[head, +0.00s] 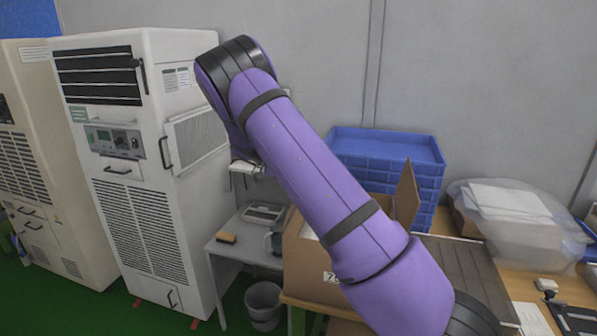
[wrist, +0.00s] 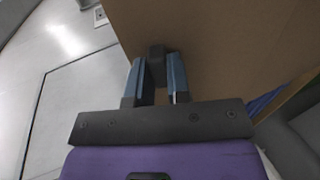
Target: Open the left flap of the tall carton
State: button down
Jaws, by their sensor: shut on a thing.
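The tall carton (head: 308,272) is a brown cardboard box right of centre in the head view, partly hidden behind my arm. One flap (head: 406,195) stands up at its right side. The left flap cannot be made out clearly in the head view, where my arm also hides my fingertips. In the wrist view, brown cardboard (wrist: 225,45) fills the upper right. My gripper (wrist: 157,66) is shut on a small dark block (wrist: 156,51) against this cardboard, with one blue finger on each side. I cannot tell which cardboard panel the block sits on.
A tall white cabinet (head: 138,190) stands at the left. A grey side table (head: 243,245) with small items is left of the carton, and a bin (head: 264,303) is below.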

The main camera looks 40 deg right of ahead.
jog(key=c, duration=1.1)
grip_release()
jog(key=shift+a+f, duration=0.15)
jog(key=shift+f, duration=0.1)
jog(key=shift+o, duration=0.2)
jog(key=shift+r, duration=0.1)
jog(key=shift+w, duration=0.15)
jog(key=v, duration=1)
jog(key=shift+w+a, duration=0.2)
jog(key=shift+r, duration=0.1)
jog(key=shift+c, duration=0.2)
